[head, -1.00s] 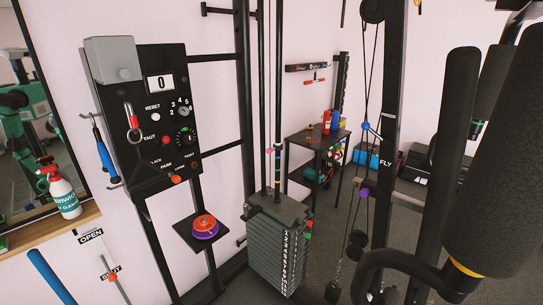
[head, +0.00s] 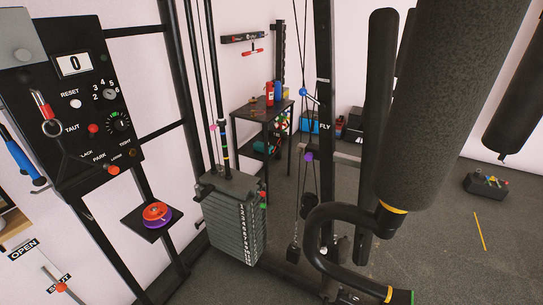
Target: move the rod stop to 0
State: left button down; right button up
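Neither of my grippers is in view. The weight stack (head: 233,222) stands left of the middle, its plates numbered down the right part of its front. Dark upright rods (head: 215,90) rise from its top. The black control panel (head: 60,145) at the left has a display (head: 73,65) reading 0 and a numbered dial (head: 110,94).
A black shelf (head: 148,235) with red and purple discs (head: 157,214) juts out left of the stack. The frame's upright (head: 324,120) and large black padded rollers (head: 455,100) crowd the right.

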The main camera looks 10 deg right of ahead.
aim_at(213, 127)
jog(key=i+j+z, duration=0.1)
jog(key=z, duration=0.3)
jog(key=j+z, duration=0.35)
jog(key=i+j+z, duration=0.15)
jog(key=z, duration=0.25)
jog(key=j+z, duration=0.2)
jog(key=z, duration=0.2)
